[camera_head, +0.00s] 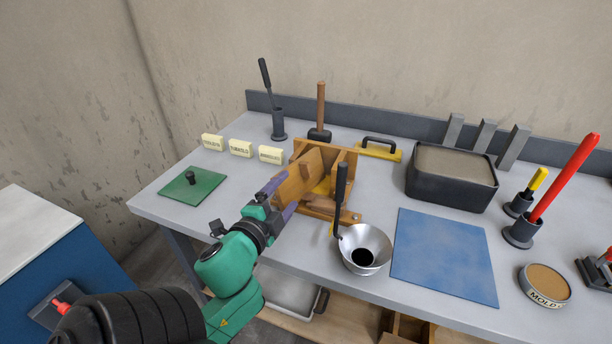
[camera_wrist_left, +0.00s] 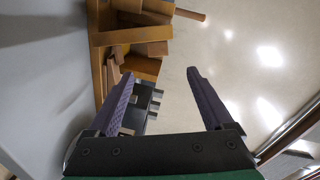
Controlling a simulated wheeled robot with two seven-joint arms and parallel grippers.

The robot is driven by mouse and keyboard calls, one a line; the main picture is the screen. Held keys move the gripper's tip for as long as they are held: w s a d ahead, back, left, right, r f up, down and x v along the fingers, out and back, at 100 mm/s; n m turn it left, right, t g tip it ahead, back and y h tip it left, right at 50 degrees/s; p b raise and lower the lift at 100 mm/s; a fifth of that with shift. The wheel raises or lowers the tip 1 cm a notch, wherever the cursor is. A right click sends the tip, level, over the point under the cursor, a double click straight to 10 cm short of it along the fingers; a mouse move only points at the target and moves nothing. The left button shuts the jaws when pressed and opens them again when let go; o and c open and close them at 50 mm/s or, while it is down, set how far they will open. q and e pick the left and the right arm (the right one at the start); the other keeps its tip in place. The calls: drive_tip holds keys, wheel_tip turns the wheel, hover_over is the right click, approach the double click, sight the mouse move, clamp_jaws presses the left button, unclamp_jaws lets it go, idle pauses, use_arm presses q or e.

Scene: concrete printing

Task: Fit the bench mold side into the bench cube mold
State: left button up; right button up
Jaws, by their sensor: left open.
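The bench cube mold (camera_head: 346,160) is a wooden box of orange-brown panels, standing open-topped at the middle of the bench. It also shows in the left wrist view (camera_wrist_left: 98,62). A wooden panel (camera_head: 311,163) stands upright at its left part; I cannot tell whether this is the loose mold side or a fixed wall. My left gripper (camera_head: 282,197) is at the mold's front left, its purple fingers overlapping the wood in the head view. In the left wrist view (camera_wrist_left: 160,74) the fingers are wide apart with nothing clearly between them. My right gripper is not in view.
A metal funnel (camera_head: 378,240) and a blue mat (camera_head: 445,257) lie right of the mold. A mallet (camera_head: 320,105) and a yellow-based float (camera_head: 380,151) are behind. A green plate (camera_head: 185,192) lies left, below cream labelled blocks (camera_head: 240,148). A black tub (camera_head: 450,185) stands right.

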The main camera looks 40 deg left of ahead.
sight(305, 171)
use_arm(q)
drive_tip(key=p+x, duration=0.2)
drive_tip(key=x, duration=1)
drive_tip(key=shift+w+a+f, duration=0.1)
drive_tip(key=shift+a, duration=0.15)
drive_tip(key=shift+w+f, duration=0.15)
drive_tip(key=shift+w, duration=0.05)
drive_tip(key=shift+s, duration=0.1)
clamp_jaws()
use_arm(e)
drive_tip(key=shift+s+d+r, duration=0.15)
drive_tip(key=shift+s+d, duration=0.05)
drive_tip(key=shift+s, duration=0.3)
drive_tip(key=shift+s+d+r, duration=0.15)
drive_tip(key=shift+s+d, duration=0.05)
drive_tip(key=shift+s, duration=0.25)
